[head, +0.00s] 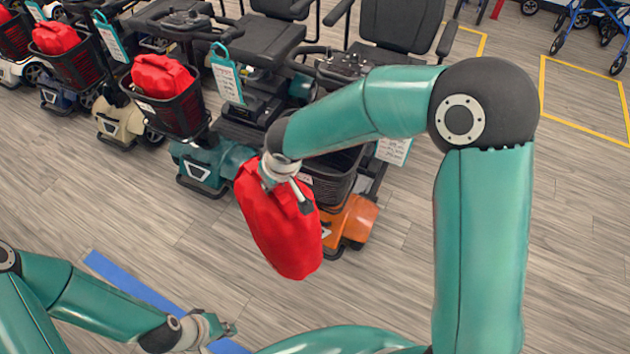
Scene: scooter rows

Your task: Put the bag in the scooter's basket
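The red bag (278,232) hangs tilted from my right gripper (289,190), which appears shut on its upper end. The bag is in the air and overlaps the front of the orange scooter (352,218). That scooter's black basket (334,186) is just behind and to the right of the bag's top. My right arm and the bag cover much of the basket, so its inside is mostly hidden. My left gripper (222,328) is low at the bottom of the view, away from the bag. Its finger opening is not clear.
To the left, a teal scooter (212,165) and others stand in a row, with red bags (162,76) in their baskets. A blue floor stripe (135,280) runs below. Yellow-marked floor (585,95) and blue walkers (590,25) are at the right. Floor before the row is clear.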

